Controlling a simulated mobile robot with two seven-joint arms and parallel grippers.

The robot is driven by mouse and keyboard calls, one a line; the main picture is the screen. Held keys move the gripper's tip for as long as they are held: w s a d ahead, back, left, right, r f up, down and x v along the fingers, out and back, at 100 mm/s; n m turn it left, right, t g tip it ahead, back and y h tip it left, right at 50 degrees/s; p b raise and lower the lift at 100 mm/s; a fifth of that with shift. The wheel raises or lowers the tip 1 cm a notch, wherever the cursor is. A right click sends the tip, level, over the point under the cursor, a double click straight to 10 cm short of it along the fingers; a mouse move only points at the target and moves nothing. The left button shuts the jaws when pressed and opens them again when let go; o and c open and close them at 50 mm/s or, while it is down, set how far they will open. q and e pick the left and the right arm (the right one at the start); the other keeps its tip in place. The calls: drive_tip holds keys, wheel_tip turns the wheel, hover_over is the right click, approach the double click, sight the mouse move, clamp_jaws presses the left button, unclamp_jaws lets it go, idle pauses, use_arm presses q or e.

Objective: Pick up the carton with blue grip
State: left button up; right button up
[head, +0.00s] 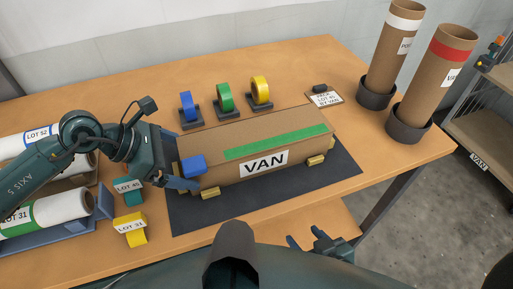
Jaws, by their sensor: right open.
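The brown carton (215,143) lies long side to the front on a dark mat (190,219). It has green tape on top and a VAN label on its front face. A blue grip (193,166) sits at its left end. My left gripper (180,175) is at that end, right beside the blue grip. One dark finger shows just below the grip; whether the jaws touch or close on it is unclear. My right gripper (318,241) is open and empty at the bottom, in front of the table edge, well away from the carton.
Blue (187,103), green (225,97) and yellow (261,90) tape rolls stand behind the carton. White rolls (55,211) lie at left, near teal (129,192) and yellow (131,229) lot blocks. Two upright tubes (438,75) stand at right. A shelf cart (485,125) is beyond.

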use_arm(q)
drive_tip(key=c, duration=1)
wheel_tip(320, 180, up, 10)
drive_tip(key=b, duration=0.1)
drive_tip(key=shift+c, duration=0.2)
drive_tip(key=s+a+f+n+t+y+p, duration=0.1)
drive_tip(key=s+a+f+n+t+p, duration=0.1)
drive_tip(key=a, duration=0.4)
drive_tip(key=shift+s+a+f+n+t+p, duration=0.4)
drive_tip(key=shift+s+n+p, duration=0.3)
drive_tip(key=shift+n, duration=0.3)
use_arm(e)
drive_tip(key=shift+s+d+h, duration=0.3)
drive_tip(key=shift+d, duration=0.15)
use_arm(q)
drive_tip(key=shift+w+a, duration=0.1)
drive_tip(key=shift+w, duration=0.05)
use_arm(e)
drive_tip(key=shift+w+r, duration=0.2)
drive_tip(key=shift+r, duration=0.05)
drive_tip(key=shift+a, duration=0.1)
